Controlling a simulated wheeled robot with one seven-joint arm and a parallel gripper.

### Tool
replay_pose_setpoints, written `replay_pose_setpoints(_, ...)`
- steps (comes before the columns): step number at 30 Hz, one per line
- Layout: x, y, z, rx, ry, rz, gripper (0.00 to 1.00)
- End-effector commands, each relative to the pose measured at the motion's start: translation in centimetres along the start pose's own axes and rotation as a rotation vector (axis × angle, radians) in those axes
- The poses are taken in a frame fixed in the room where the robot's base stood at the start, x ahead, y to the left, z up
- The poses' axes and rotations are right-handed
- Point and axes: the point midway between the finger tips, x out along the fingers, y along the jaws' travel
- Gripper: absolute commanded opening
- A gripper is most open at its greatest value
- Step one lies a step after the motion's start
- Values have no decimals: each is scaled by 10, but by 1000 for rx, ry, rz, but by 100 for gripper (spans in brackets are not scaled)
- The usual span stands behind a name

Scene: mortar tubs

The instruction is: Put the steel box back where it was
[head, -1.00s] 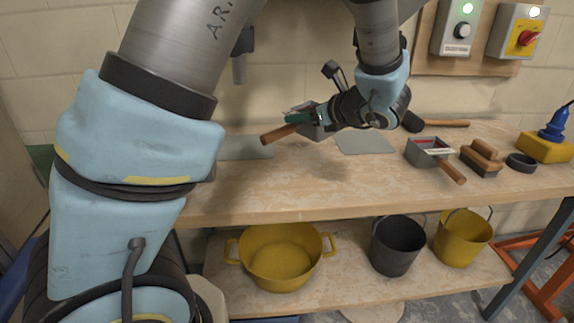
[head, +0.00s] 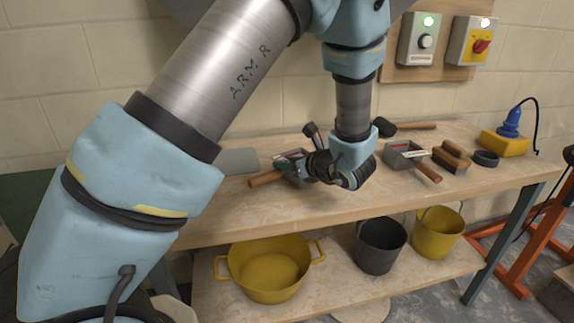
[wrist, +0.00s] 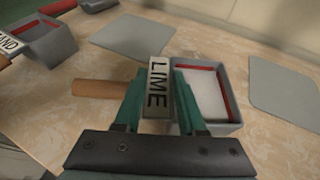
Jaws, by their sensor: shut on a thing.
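The steel box (wrist: 226,122), an open grey tray with a red line inside and pale contents, is in my gripper (wrist: 158,88). Its LIME label (wrist: 158,88) stands between the teal jaws, which are shut on that side. Its wooden handle (wrist: 98,88) points left in the wrist view. In the head view the handle (head: 266,179) shows at the left of my gripper (head: 292,166), low over the bench; my wrist hides much of the box. I cannot tell whether the box touches the bench top.
A similar SAND box (wrist: 45,45) stands in the wrist view's upper left. Flat grey plates (wrist: 132,36) (wrist: 285,90) lie on the bench (head: 350,210). A yellow tub (head: 268,275) and buckets stand below.

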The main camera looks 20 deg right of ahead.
Motion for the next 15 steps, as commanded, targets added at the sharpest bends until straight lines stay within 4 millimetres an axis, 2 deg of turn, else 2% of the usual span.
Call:
replay_pose_setpoints(3, 3, 0, -7, 0, -1, 0, 0)
replay_pose_setpoints(14, 5, 0, -11, -2, -2, -1, 0)
replay_pose_setpoints(15, 5, 0, -11, -1, 0, 0, 42)
